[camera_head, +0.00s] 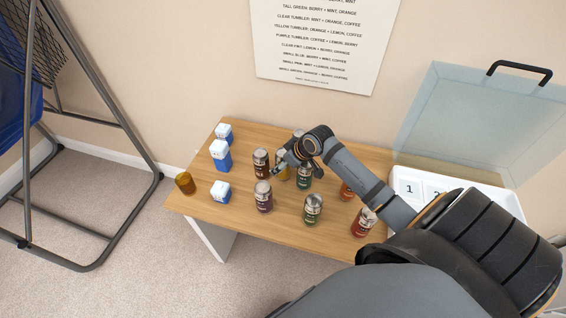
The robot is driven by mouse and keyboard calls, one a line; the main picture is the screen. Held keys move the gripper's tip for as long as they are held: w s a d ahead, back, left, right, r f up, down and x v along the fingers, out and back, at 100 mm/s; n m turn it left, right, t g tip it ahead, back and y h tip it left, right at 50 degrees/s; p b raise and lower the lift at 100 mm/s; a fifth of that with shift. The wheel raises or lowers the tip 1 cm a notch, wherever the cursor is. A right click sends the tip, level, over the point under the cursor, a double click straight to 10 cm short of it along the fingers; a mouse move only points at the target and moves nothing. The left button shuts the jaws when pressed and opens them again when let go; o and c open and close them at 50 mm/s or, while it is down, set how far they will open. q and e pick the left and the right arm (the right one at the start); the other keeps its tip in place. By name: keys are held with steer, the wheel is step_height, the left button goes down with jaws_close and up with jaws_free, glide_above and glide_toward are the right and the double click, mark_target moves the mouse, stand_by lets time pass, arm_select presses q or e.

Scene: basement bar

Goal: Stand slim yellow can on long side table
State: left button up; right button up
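The long side table (256,229) has a wooden top and stands against the wall. A slim can with a yellow label (284,174) is on or just above the table, partly hidden behind my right gripper. My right gripper (277,167) reaches in from the right over the middle of the table, with its fingers close beside the yellow can. I cannot tell whether the fingers are open, shut or touching it. My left gripper is not in view.
Blue-white cartons (220,154) and an amber tumbler (185,183) are at the left end. A white numbered tray (484,184) with a clear lid is at the right. The front left tabletop is clear.

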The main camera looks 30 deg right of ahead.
steer(key=shift+s+d+r, duration=0.1)
steer(key=shift+s+r, duration=0.05)
steer(key=shift+r, duration=0.3)
steer(key=p+v, duration=0.4)
steer(key=v, duration=0.6)
steer(key=shift+s+r, duration=0.1)
steer(key=shift+r, duration=0.15)
steer(key=shift+s+r+p, duration=0.35)
steer(key=shift+p, duration=0.25)
